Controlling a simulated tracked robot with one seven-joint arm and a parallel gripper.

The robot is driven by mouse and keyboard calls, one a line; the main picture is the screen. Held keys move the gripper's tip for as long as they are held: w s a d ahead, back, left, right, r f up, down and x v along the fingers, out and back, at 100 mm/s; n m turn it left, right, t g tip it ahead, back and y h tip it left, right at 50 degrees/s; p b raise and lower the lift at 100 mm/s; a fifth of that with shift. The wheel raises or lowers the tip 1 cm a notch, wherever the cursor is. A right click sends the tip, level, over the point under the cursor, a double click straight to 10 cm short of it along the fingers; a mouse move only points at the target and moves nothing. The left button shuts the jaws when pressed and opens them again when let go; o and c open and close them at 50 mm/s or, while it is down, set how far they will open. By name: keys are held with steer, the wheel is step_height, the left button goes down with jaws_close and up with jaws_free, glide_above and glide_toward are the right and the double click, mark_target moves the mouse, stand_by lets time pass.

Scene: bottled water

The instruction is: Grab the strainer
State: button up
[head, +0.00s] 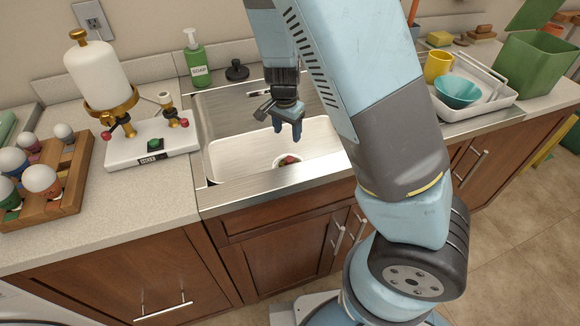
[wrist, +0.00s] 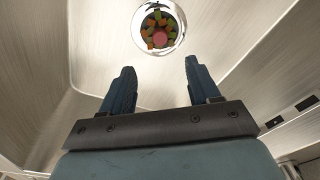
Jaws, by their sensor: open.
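The strainer (wrist: 143,39) is a round, light-rimmed piece set in the drain at the bottom of the sink.
The steel sink (head: 232,165) has raised walls around my gripper. A white device (head: 150,145) and a wooden egg rack (head: 66,185) stand on the left counter. A soap bottle (head: 196,60) is behind the sink. A white dish tray (head: 505,98) stands at right.

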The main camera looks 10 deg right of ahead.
mark_target(289, 158)
steer(key=shift+w+d+f, duration=0.15)
steer(key=shift+w+f, duration=0.05)
steer(key=shift+f, duration=2.25)
steer(key=shift+w+d+f, duration=0.15)
steer(key=shift+w+f, duration=0.1)
steer(key=shift+f, duration=2.2)
steer(key=shift+w+d+f, duration=0.15)
steer(key=shift+w+f, duration=0.05)
steer(key=shift+f, duration=2.25)
jaws_close()
steer(key=shift+r, duration=0.1)
